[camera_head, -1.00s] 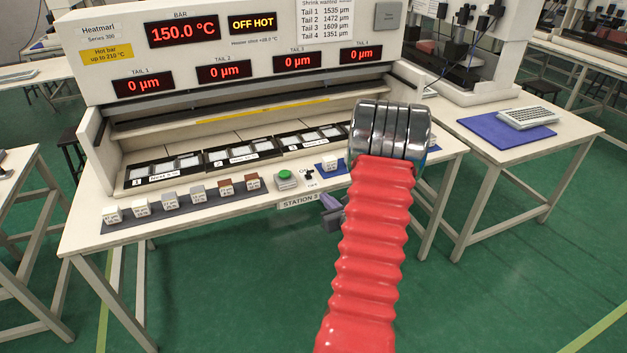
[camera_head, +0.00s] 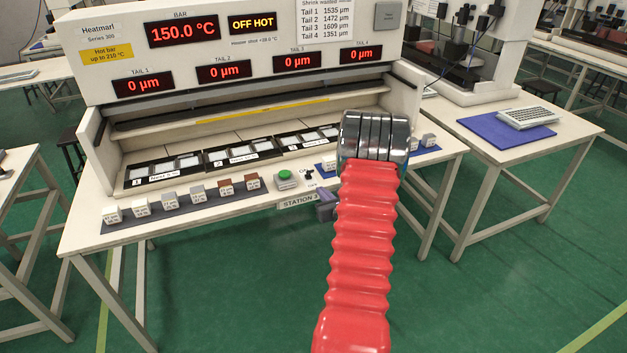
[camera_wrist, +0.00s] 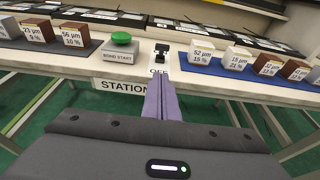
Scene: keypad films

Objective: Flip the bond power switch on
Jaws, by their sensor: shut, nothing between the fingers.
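The bond power switch (camera_wrist: 162,53) is a small black toggle on the bench's front ledge, just right of the green bond start button (camera_wrist: 121,39). An OFF label shows below it in the wrist view. The switch also shows small in the head view (camera_head: 308,173); which way its lever points is hard to tell. My gripper (camera_wrist: 161,84) has its purple fingers closed together and empty. The fingertips are just in front of the switch, at the ledge's front edge, with a gap seen between them. In the head view my gripper (camera_head: 327,197) is partly hidden behind my wrist.
Small labelled blocks stand on dark mats left (camera_wrist: 72,38) and right (camera_wrist: 204,54) of the switch. The STATION sign (camera_wrist: 120,85) hangs on the front edge below. The heat-bar machine (camera_head: 240,65) rises behind, its display reading OFF HOT.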

